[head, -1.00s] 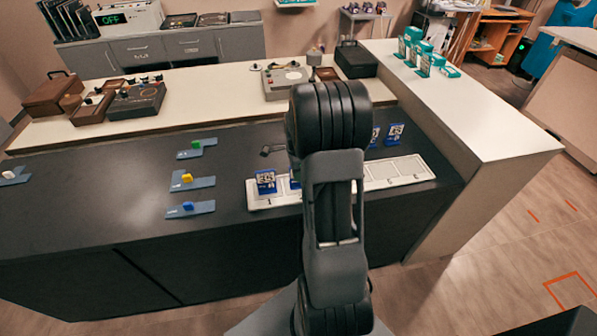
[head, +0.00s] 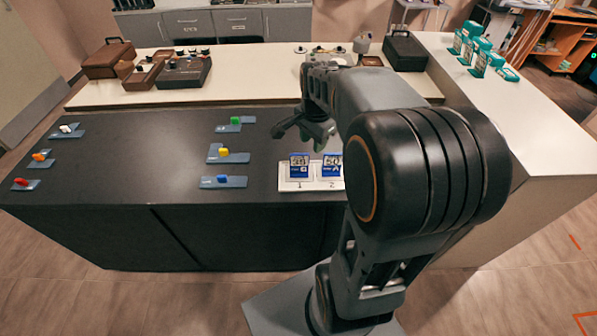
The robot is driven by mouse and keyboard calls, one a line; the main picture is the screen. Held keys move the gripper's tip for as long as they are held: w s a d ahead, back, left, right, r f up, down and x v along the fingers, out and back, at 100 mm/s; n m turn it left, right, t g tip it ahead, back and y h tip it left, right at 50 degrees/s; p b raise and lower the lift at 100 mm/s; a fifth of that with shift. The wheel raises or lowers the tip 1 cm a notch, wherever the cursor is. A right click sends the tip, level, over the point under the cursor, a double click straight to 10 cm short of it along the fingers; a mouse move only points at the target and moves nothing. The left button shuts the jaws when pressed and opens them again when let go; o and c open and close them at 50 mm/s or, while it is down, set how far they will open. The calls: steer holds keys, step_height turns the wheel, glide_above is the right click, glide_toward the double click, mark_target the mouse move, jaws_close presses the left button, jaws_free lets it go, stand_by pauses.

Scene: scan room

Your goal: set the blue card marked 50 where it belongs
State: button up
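A blue card (head: 331,166) with digits that look like 50 stands upright at the place numbered 2 on the pale tray (head: 297,186). Another blue card (head: 299,163), its digits hard to read, stands at place 1 to its left. My gripper (head: 301,137) hangs above the dark counter, behind and above these cards. Its fingers look spread, with nothing seen between them. It is apart from both cards. My arm hides the tray from place 2 rightward and anything standing there.
Small coloured blocks on grey-blue plates lie on the dark counter (head: 130,150), including green (head: 235,120), yellow (head: 223,152) and blue (head: 223,179). Teal boxes (head: 480,62) stand on the white side counter. A brown case (head: 108,58) sits behind. The counter's middle left is clear.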

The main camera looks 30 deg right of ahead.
steer(key=s+a+n+t, duration=0.2)
steer(key=s+a+n, duration=0.7)
steer(key=n, duration=0.6)
steer(key=a, duration=0.2)
steer(key=shift+s+a+f+y, duration=0.3)
steer(key=shift+s+a+f, duration=0.05)
steer(key=shift+f, duration=0.05)
steer(key=shift+r, duration=0.1)
